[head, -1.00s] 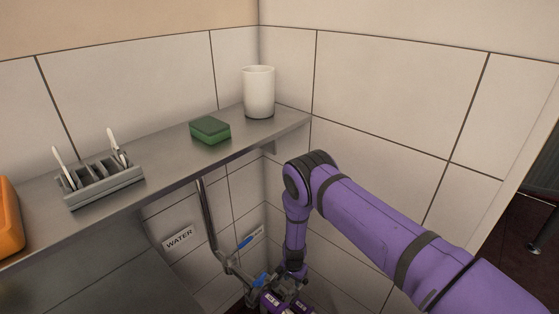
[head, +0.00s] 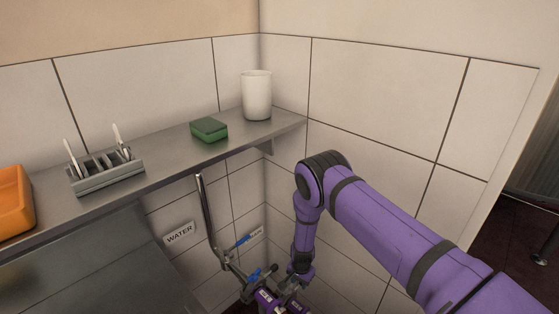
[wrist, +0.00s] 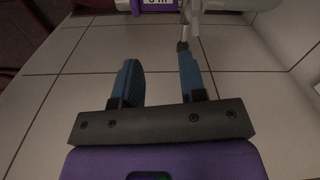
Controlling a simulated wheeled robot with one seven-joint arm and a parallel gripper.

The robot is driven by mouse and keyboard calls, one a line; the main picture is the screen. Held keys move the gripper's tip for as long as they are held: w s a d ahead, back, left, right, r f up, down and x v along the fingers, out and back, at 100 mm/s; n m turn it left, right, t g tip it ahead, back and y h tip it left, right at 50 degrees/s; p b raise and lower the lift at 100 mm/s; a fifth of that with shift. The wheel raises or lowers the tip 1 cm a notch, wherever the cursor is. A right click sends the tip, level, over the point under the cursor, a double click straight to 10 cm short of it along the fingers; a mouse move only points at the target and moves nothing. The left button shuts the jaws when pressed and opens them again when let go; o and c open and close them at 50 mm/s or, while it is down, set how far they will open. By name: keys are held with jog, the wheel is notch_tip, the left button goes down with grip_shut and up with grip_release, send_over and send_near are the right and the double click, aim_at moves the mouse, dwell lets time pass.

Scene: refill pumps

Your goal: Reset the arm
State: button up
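My purple arm reaches down at the right of the head view, below the shelf's right end. My gripper (wrist: 163,80) shows in the wrist view with its two blue fingers wide apart and nothing between them. In the head view the gripper (head: 262,285) is low in the picture, close to the metal pipework, and partly hidden. In the wrist view a pale metal fitting (wrist: 190,20) lies just beyond the right finger; I cannot tell whether they touch. A purple part with a white label (wrist: 155,5) is at the top edge.
A metal pipe (head: 207,215) hangs beside a WATER label (head: 179,233). Tiled walls close in the corner.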

jog(key=w+r, duration=0.5)
jog(key=r, duration=0.9)
jog(key=s+d+r+n+t+y, duration=0.1)
jog(key=d+r, duration=0.2)
jog(key=r, duration=1)
jog(key=s+d+r+n, duration=0.1)
jog(key=d+r, duration=0.1)
jog(key=r, duration=1.1)
jog(key=d+r+n+t+y, duration=0.1)
jog(key=d+r, duration=0.2)
jog(key=r, duration=1)
jog(key=s+d+r+n+t, duration=0.1)
jog(key=s+d+r, duration=0.3)
jog(key=s+r, duration=0.4)
jog(key=s+d+r+n, duration=0.1)
jog(key=s+d+r, duration=0.3)
jog(key=s+r, duration=0.4)
jog(key=s+d+r+n+t+h, duration=0.1)
jog(key=s+d+r, duration=0.1)
jog(key=s, duration=0.8)
jog(key=s+d+r+t+h, duration=0.1)
jog(key=s+d+r, duration=0.2)
jog(key=s, duration=0.8)
jog(key=shift+s+d+n, duration=0.2)
jog(key=shift+d+n, duration=0.2)
jog(key=shift+d, duration=0.35)
jog(key=shift+r, duration=0.1)
